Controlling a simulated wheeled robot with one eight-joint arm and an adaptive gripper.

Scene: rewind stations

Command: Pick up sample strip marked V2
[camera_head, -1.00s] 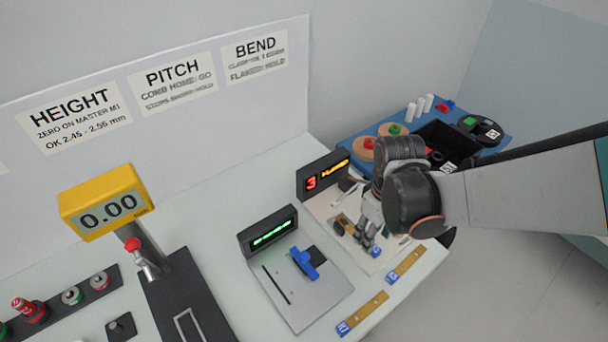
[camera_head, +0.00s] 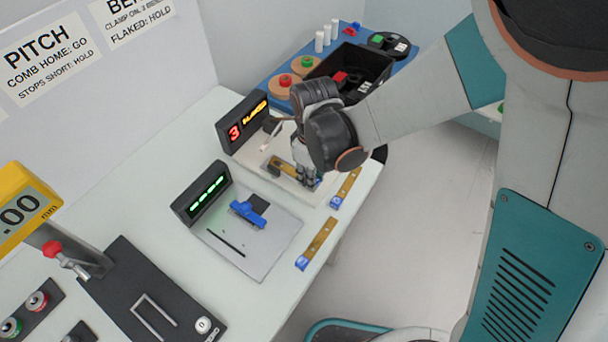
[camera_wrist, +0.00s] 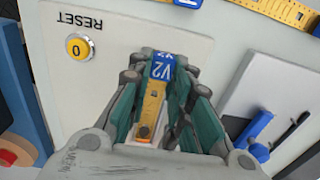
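The sample strip marked V2 (camera_wrist: 161,72) is a yellow strip with a blue end label. In the wrist view it lies between my fingers and runs back toward the palm. My gripper (camera_wrist: 163,66) has its fingertips close in on both sides of the blue label, and they look shut on it. In the head view my gripper (camera_head: 307,180) points down at the pale bend station plate (camera_head: 243,150), with part of the yellow strip (camera_head: 287,167) showing beside it. Whether the strip is clear of the plate cannot be told.
Two more blue-ended strips lie along the bench's right edge, one nearer (camera_head: 318,243) and one farther (camera_head: 346,187). The pitch station (camera_head: 270,245) with a blue comb (camera_head: 248,212) is to the left. A black bin (camera_head: 352,67) stands behind. A yellow RESET button (camera_wrist: 79,47) is near my fingers.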

